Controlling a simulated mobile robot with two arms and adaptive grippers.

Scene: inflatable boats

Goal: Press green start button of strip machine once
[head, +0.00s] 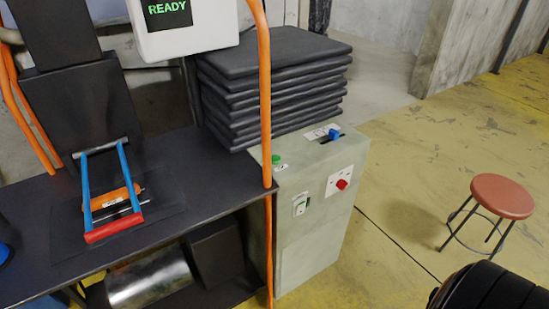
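The strip machine's screen (167,9) reads READY in green letters on a white housing at the top left. A pale grey-green control cabinet (315,235) stands right of the dark bench. A small green button (276,158) sits on the cabinet's top near its left edge, just right of an orange upright bar, with a small label beside it.
The cabinet also carries a red knob (342,184), a blue lever (334,135) and a small switch plate (300,204). Black pads (285,75) are stacked behind it. An orange bar (265,100) rises beside the button. A red stool (502,196) stands right; yellow floor between is clear.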

